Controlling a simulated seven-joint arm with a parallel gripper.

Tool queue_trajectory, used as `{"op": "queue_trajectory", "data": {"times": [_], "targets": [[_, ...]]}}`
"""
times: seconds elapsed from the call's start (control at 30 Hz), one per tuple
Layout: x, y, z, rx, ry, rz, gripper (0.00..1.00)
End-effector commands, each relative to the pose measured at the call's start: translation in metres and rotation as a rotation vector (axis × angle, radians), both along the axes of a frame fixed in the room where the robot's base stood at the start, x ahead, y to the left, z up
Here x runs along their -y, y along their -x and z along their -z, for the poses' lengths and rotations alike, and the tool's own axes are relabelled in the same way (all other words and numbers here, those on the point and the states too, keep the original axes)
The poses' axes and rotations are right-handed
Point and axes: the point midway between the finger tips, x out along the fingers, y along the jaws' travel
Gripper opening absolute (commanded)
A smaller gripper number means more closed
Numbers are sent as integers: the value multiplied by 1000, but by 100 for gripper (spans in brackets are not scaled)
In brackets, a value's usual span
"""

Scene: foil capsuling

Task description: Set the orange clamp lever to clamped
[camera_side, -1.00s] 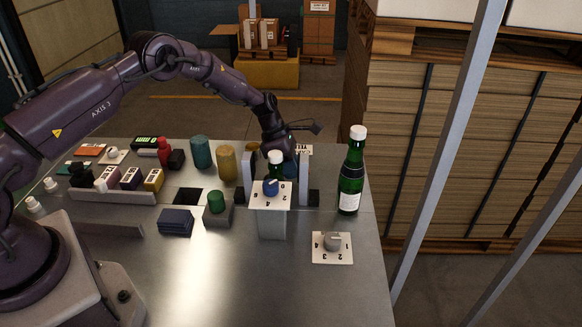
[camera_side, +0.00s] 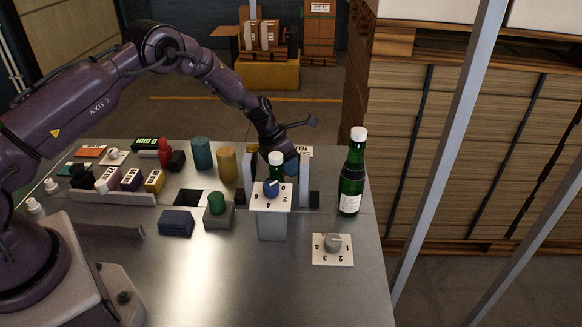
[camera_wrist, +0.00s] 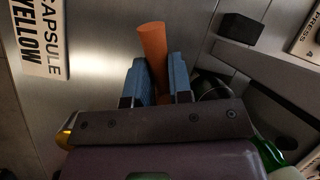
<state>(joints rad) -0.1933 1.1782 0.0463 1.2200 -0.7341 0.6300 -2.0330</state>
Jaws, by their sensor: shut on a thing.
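The orange clamp lever (camera_wrist: 152,45) shows in the wrist view as a rounded orange bar. It sticks out past my gripper (camera_wrist: 160,75), whose two blue fingers are shut on it, one on each side. Its pivot and lower part are hidden by the gripper, and its set position cannot be read. In the side view my gripper (camera_side: 291,167) is low behind the dial post, between two upright plates and partly hidden. The lever cannot be made out there. A green bottle with a white cap (camera_side: 276,160) stands between the plates, in front of the gripper.
A post with a blue knob (camera_side: 271,190) stands in front. A second green bottle (camera_side: 351,180) is upright to the right, and a grey dial (camera_side: 333,242) lies in front of it. Colored cylinders and blocks fill the left. A CAPSULE YELLOW label (camera_wrist: 38,40) lies near the gripper.

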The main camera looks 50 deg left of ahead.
Motion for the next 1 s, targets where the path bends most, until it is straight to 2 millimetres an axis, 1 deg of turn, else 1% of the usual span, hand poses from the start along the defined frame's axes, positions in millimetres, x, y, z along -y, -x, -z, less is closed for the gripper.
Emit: {"op": "queue_trajectory", "data": {"times": [0.6,0.8,1.0], "targets": [[-17,1,-1,2,-3,-583,0],[-21,2,-1,4,-2,-749,0],[-25,4,-1,4,-2,-874,0]]}}
